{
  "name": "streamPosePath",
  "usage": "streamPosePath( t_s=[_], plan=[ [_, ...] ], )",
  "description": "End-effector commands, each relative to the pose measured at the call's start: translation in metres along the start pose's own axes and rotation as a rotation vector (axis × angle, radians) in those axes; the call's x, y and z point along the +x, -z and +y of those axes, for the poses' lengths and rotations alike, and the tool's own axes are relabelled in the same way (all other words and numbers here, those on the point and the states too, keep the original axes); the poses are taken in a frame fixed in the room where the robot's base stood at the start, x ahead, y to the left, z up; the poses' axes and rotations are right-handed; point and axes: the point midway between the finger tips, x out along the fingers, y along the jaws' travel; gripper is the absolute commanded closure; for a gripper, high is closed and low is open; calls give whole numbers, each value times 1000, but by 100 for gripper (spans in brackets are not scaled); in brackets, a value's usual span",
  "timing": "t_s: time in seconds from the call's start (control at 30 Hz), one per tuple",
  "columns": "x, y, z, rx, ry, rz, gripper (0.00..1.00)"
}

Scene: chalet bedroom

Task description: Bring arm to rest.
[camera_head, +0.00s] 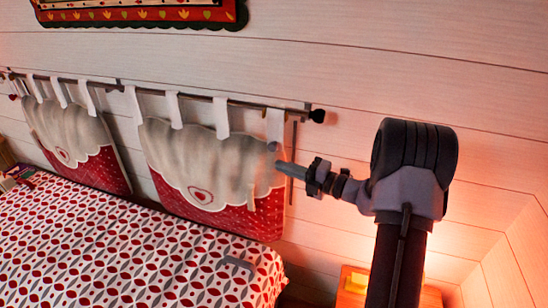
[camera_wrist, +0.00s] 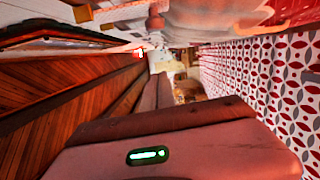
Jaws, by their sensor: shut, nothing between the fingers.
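My arm rises at the right of the head view, and its forearm points left. My gripper (camera_head: 286,167) is at its end, shut and empty, held in the air. In the picture its tip overlaps the right edge of the right hanging cushion (camera_head: 228,222); I cannot tell whether it touches. In the wrist view the gripper's fingers cannot be made out clearly.
The bed (camera_head: 120,255) with a patterned cover fills the lower left; its cover also shows in the wrist view (camera_wrist: 270,75). Cushions hang from a rod (camera_head: 240,103). A lit wooden nightstand (camera_head: 352,280) is lower right.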

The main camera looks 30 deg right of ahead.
Motion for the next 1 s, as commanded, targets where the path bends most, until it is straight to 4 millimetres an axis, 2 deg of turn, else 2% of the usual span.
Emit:
streamPosePath(
  t_s=[0.03, 0.1, 0.23, 0.43, 0.5, 0.57, 0.6, 0.67, 0.7, 0.77, 0.8, 0.83, 0.9, 1.0],
  plan=[
    [-15, -1, 0, 3, 0, -6, 100],
    [-32, -1, 0, 3, 1, -4, 100],
    [-52, 0, 0, 2, 0, -1, 100],
    [-58, 2, -1, -4, 3, 5, 100],
    [-48, 16, 3, -68, 25, 53, 100],
    [-31, 48, 11, -211, 69, 158, 100],
    [-18, 81, 18, -359, 105, 264, 100],
    [-5, 144, 23, -652, 151, 467, 100],
    [-5, 188, 24, -883, 167, 623, 100],
    [-16, 250, 19, -1257, 155, 864, 100],
    [-29, 282, 13, -1509, 124, 1018, 100],
    [-41, 303, 9, -1699, 90, 1130, 100],
    [-71, 334, -4, -2123, -18, 1372, 100],
    [-103, 353, -15, -2628, -199, 1638, 100]
  ],
)
